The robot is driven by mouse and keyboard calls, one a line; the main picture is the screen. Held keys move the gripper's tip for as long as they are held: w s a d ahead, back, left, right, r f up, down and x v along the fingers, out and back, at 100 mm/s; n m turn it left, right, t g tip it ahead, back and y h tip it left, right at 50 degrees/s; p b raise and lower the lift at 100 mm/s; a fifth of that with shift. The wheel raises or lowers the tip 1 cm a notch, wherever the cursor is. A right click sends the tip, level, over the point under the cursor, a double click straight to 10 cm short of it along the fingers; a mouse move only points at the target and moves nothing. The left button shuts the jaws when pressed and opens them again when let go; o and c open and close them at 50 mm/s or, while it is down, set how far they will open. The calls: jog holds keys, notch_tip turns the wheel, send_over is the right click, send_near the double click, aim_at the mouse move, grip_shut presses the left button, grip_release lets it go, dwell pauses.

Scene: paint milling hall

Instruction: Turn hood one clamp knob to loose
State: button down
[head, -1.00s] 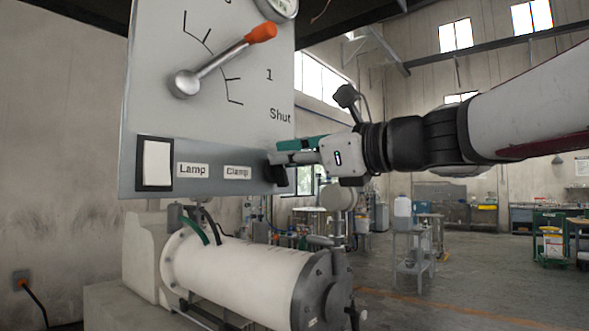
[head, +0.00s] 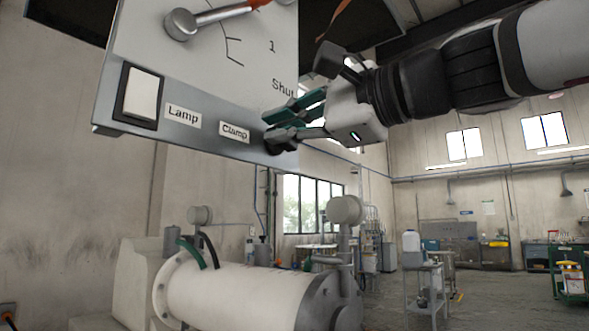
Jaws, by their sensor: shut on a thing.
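The hood panel (head: 190,70) is a light grey plate with a darker lower strip, at the upper left of the head view. The label "Clamp" (head: 235,132) is on that strip. A dark clamp knob (head: 272,147) is right of the label, at the panel's lower right corner, mostly hidden behind the fingers. My gripper (head: 282,127) comes in from the right, with its fingertips closed on the knob. The knob's pointer and setting cannot be seen.
A white rocker switch (head: 142,95) sits left of the label "Lamp" (head: 183,116). A lever with an orange grip (head: 215,15) is above, near the word "Shut". A white cylindrical mill (head: 240,295) stands below the panel.

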jog(key=shift+f+n+b, duration=0.25)
jog(key=shift+n+b, duration=0.5)
jog(key=shift+f+n+b, duration=0.25)
jog(key=shift+n+b, duration=0.5)
jog(key=c, duration=1.7)
grip_release()
jog(key=shift+o, duration=0.2)
jog(key=shift+r, duration=0.1)
jog(key=v, duration=1.2)
